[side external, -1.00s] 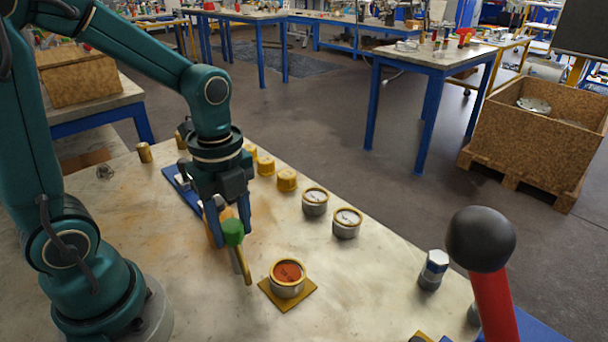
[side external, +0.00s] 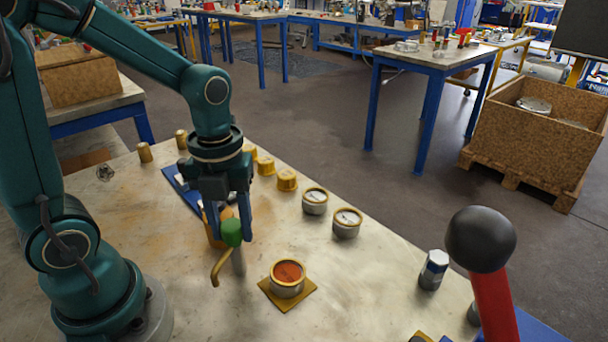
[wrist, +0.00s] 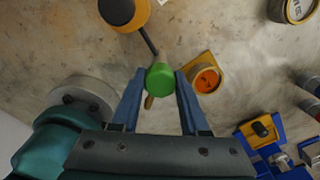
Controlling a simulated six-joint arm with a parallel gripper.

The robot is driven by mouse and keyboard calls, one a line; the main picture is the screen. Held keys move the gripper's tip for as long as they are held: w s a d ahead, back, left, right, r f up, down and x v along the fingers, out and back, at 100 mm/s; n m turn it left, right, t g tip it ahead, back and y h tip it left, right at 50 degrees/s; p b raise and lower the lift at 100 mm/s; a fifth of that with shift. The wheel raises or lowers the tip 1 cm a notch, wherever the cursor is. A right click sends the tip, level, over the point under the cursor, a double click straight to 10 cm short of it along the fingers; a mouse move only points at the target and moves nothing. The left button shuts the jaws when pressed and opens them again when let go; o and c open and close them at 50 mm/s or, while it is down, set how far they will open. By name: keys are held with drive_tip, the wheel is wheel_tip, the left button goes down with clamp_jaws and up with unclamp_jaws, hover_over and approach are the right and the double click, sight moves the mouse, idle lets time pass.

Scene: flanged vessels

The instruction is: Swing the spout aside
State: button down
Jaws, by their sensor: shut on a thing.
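My gripper (side external: 230,226) points down, with its fingers shut on the green knob (side external: 232,234). In the wrist view the knob (wrist: 160,80) sits between the fingertips. The brass spout (side external: 217,268) bends out below the knob toward the lower left; its tip is clear of the cup. In the wrist view only a short piece of the spout (wrist: 149,102) shows. The metal cup with orange-red contents (side external: 288,276) stands on a square brass plate (side external: 275,300). An orange-yellow vessel (wrist: 118,10) joins the knob by a dark rod; my fingers partly hide it in the side view.
Two round gauges (side external: 347,222) and several yellow caps (side external: 287,180) line the table's far edge. The table in front of the cup is clear.

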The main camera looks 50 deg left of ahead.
idle(0.5)
drive_tip(key=shift+c, duration=2.1)
unclamp_jaws()
drive_tip(key=shift+r, duration=0.15)
drive_tip(key=shift+r, duration=2.45)
